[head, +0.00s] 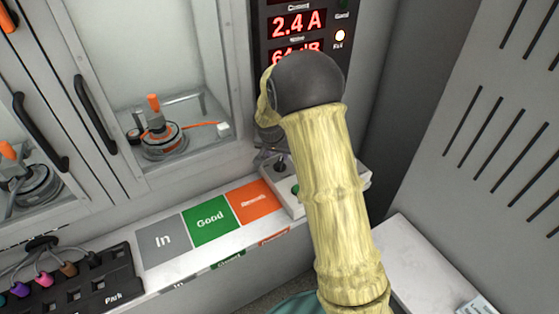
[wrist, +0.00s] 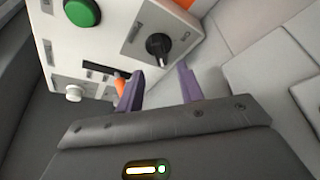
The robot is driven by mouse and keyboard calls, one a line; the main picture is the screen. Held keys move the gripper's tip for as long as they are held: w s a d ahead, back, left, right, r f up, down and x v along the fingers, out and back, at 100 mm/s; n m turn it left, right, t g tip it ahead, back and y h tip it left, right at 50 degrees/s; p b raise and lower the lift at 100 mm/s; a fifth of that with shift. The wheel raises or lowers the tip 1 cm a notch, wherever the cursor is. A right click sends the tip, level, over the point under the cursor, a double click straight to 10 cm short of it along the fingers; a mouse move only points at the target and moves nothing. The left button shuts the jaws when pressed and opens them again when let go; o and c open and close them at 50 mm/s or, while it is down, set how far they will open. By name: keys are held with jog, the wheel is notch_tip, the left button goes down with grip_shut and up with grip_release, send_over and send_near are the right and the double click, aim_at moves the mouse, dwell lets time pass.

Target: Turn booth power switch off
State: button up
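A pale control box (wrist: 110,45) fills the upper left of the wrist view. It bears a large green button (wrist: 82,12), a black rotary knob (wrist: 158,46) on a grey plate, and a white knob (wrist: 74,93). No readable label shows which control is the booth power switch. My gripper (wrist: 160,84) has two purple fingers, apart and with nothing between them. The fingers point toward the box, below the black knob in the picture. An orange part (wrist: 121,86) shows beside the left finger. In the head view my arm hides the gripper and most of the box (head: 292,205).
A lit display (head: 297,25) reads 2.4 A. Left are glass-fronted booths with black handles (head: 95,112) and a motor (head: 162,138) inside. In, Good and orange label plates (head: 210,222) lie on the ledge. A black connector strip (head: 85,290) is lower left.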

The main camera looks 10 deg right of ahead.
aim_at(280, 162)
jog(key=x, duration=0.6)
jog(key=shift+w+f, duration=0.1)
jog(key=shift+f, duration=0.05)
grip_shut()
